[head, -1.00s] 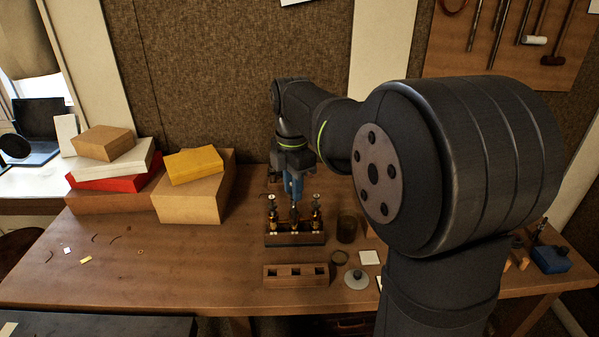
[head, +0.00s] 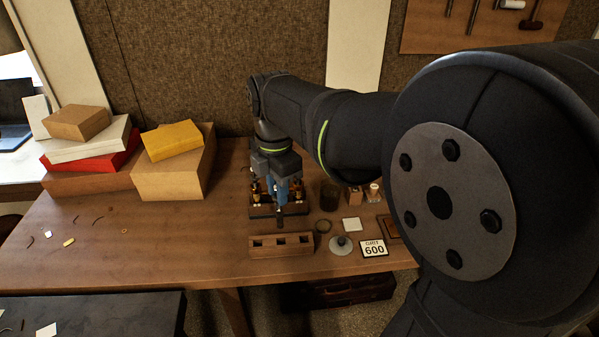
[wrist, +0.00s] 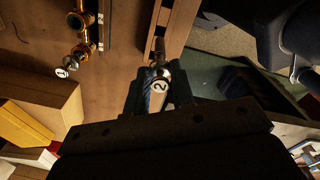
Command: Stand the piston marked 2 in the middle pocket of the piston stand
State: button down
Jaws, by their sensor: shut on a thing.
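My gripper (head: 283,192) is shut on the piston marked 2 (wrist: 159,84), whose white numbered top faces the wrist camera. The piston's lower part (head: 281,217) hangs down between the fingers in the head view. The wooden piston stand (head: 268,252) lies in front of the gripper, with three dark square pockets along its top. In the head view the piston's lower end shows just behind and above the middle pocket. The stand also shows in the wrist view (wrist: 183,28), beyond the piston. I cannot tell the exact gap between them.
The valve block (head: 262,212) with brass valves stands behind the stand, partly hidden by my gripper. A brass valve with a numbered cap (wrist: 63,72) shows in the wrist view. A ring (head: 323,226), a round lidded piece (head: 341,245) and a 600 card (head: 374,248) lie to the right.

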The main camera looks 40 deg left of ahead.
send_over(280, 226)
jog(key=shift+w+a+f, duration=0.15)
jog(key=shift+f, duration=0.9)
jog(key=shift+w+a+f, duration=0.15)
jog(key=shift+f, duration=0.85)
jog(key=shift+f, duration=2.1)
jog(key=c, duration=1.1)
grip_release()
jog(key=shift+c, duration=0.2)
jog(key=shift+o, duration=0.4)
jog(key=shift+o, duration=1.1)
jog(key=shift+r, duration=3.55)
